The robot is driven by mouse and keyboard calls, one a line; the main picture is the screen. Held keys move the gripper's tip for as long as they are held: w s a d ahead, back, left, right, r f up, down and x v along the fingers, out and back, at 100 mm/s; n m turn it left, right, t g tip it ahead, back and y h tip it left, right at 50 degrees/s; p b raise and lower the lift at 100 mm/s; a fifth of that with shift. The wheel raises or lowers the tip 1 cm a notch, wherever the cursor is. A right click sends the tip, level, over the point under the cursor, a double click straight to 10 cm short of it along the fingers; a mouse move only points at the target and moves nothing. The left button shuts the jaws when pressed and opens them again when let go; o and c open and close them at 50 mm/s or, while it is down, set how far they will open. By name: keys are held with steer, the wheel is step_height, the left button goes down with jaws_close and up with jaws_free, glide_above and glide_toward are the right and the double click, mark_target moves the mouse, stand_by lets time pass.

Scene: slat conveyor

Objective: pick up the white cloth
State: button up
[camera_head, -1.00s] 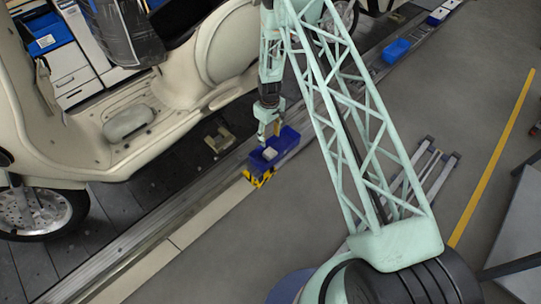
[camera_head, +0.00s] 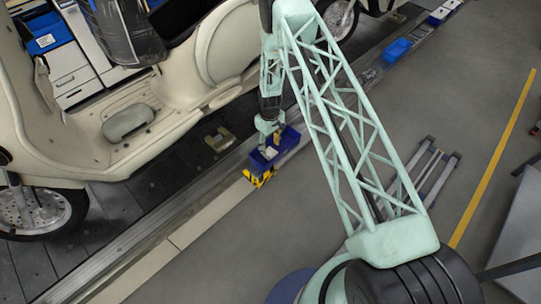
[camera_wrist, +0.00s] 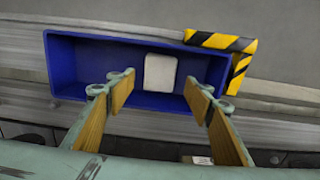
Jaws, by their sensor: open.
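The white cloth (camera_wrist: 160,72) is a small pale folded rectangle lying in a blue bin (camera_wrist: 75,62). In the head view the cloth (camera_head: 270,153) shows only as a small pale patch in the bin (camera_head: 290,140). My gripper (camera_wrist: 160,92) is open, with its two wood-coloured finger pads apart and nothing between them. In the wrist view the fingertips reach over the near side of the bin, one to each side of the cloth. In the head view my gripper (camera_head: 268,137) is at the bin's upper left part. The remaining height above the cloth is unclear.
A yellow-and-black striped corner piece (camera_wrist: 222,42) stands against the bin's corner. A large cream scooter (camera_head: 170,90) stands to the left on the slats. Another blue bin (camera_head: 397,50) sits farther along the rail.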

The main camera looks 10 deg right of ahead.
mark_target(270, 152)
steer(key=shift+f, duration=0.3)
steer(key=shift+f, duration=0.1)
steer(key=shift+d+f+b, duration=0.15)
steer(key=shift+f+b, duration=0.2)
steer(key=shift+f, duration=2.15)
steer(key=shift+c, duration=0.8)
steer(key=c, duration=0.7)
